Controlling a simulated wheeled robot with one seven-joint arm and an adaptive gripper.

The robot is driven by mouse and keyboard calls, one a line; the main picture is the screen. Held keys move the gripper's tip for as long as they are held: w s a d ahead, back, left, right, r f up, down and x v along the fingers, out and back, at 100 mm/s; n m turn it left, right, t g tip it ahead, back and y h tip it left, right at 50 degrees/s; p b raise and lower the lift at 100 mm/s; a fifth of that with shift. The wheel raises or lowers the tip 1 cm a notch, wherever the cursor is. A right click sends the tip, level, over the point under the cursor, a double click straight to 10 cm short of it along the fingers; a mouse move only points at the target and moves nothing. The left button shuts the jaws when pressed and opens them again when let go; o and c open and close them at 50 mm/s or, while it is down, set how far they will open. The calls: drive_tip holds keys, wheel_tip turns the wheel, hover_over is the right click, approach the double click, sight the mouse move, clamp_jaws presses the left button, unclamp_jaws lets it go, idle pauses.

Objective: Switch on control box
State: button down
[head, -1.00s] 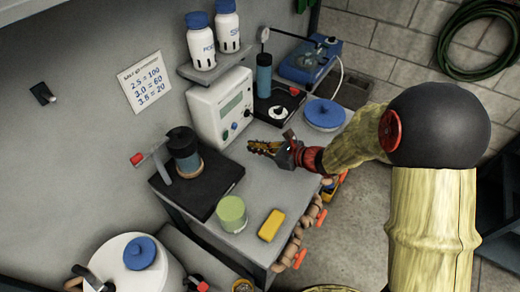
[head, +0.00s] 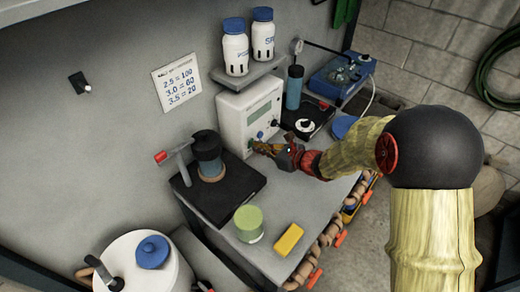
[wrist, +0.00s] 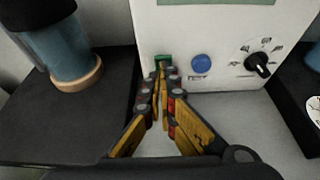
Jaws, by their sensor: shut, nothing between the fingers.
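The control box is a white box (head: 231,118) with a greenish display, standing at the back of the grey bench against the wall; its lower front fills the top of the wrist view (wrist: 220,28). In the wrist view its front has a green button (wrist: 163,59) at lower left, a round blue button (wrist: 201,64) and a black dial (wrist: 258,65) at the right. My gripper (head: 257,147), yellow and dark, is shut and empty. Its tips (wrist: 160,72) are right at the green button and overlap its lower part; whether they touch it I cannot tell.
A black stand with a blue cylinder (head: 208,150) is left of the box, and another black device (head: 308,122) is right. White bottles (head: 235,48) stand on a shelf above.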

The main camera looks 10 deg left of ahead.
drive_tip(key=shift+r, duration=0.1)
drive_tip(key=p, duration=0.2)
drive_tip(key=r+h+p, duration=0.1)
drive_tip(key=shift+w+a+g+p, duration=0.2)
drive_tip(key=shift+a+g+p, duration=0.1)
drive_tip(key=shift+a+p, duration=0.1)
drive_tip(key=shift+f, duration=0.35)
drive_tip(key=shift+r+p, duration=0.3)
drive_tip(key=shift+r, duration=0.5)
